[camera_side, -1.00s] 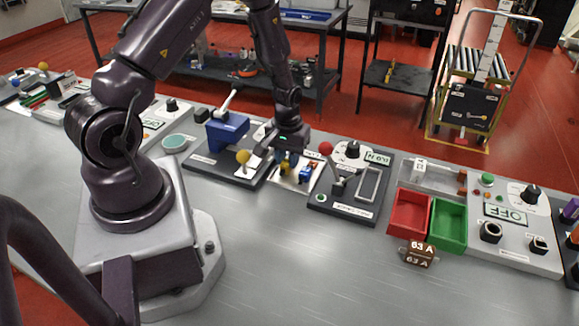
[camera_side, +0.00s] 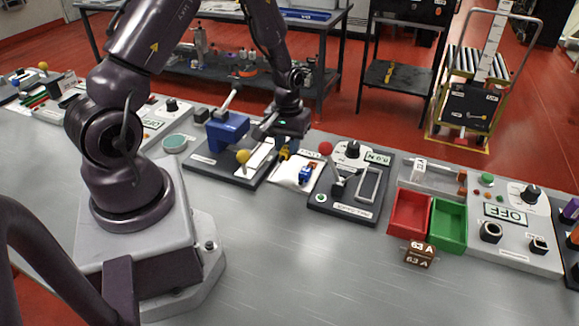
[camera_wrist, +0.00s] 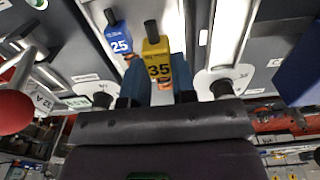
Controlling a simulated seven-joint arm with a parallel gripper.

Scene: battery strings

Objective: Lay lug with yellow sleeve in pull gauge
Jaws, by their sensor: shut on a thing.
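My gripper (camera_side: 288,138) is shut on the lug with yellow sleeve (camera_wrist: 157,62), marked 35, and holds it above the white pad. The yellow sleeve also shows in the side view (camera_side: 284,154), just under the fingers. The gripped end is partly hidden by the fingers in the wrist view. The pull gauge appears to be the black-based device (camera_side: 345,212) to the right of my gripper, with a red-knobbed lever (camera_side: 326,149), a dial and a display ending in N. A second lug with blue sleeve (camera_side: 305,174), marked 25, lies on the pad (camera_side: 286,175).
A blue press (camera_side: 228,131) with a yellow-knobbed lever (camera_side: 243,157) stands left of the pad. Right of the gauge are a red bin (camera_side: 408,233), a green bin (camera_side: 449,247) and a control panel (camera_side: 515,258).

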